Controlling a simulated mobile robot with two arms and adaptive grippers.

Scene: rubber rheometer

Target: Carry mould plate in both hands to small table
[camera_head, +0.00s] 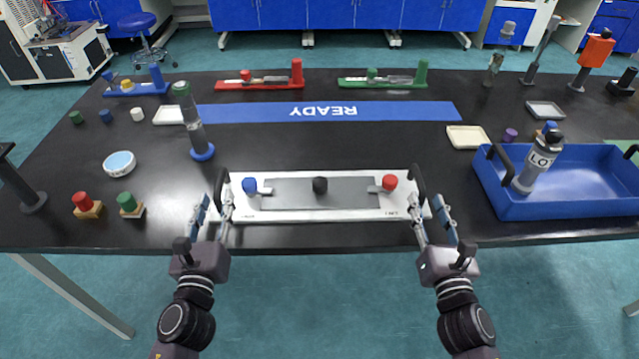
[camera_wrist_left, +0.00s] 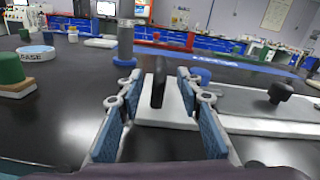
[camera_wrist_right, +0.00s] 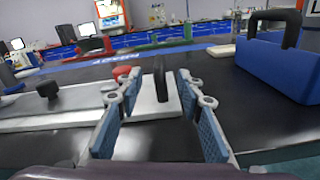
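The mould plate is a long white plate (camera_head: 320,214) with a grey panel and blue, black and red knobs, lying flat near the front edge of the black table. A black upright handle stands at each end. My left gripper (camera_head: 214,207) is open at the left handle, which shows between and just beyond its fingers in the left wrist view (camera_wrist_left: 158,82). My right gripper (camera_head: 431,206) is open at the right handle, which shows likewise in the right wrist view (camera_wrist_right: 160,80). I cannot make out a separate small table.
Left are a dark cylinder on a blue base (camera_head: 196,135), a round dish (camera_head: 119,164) and red and green knobs. A blue READY strip (camera_head: 328,111) lies behind; the table between is clear.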

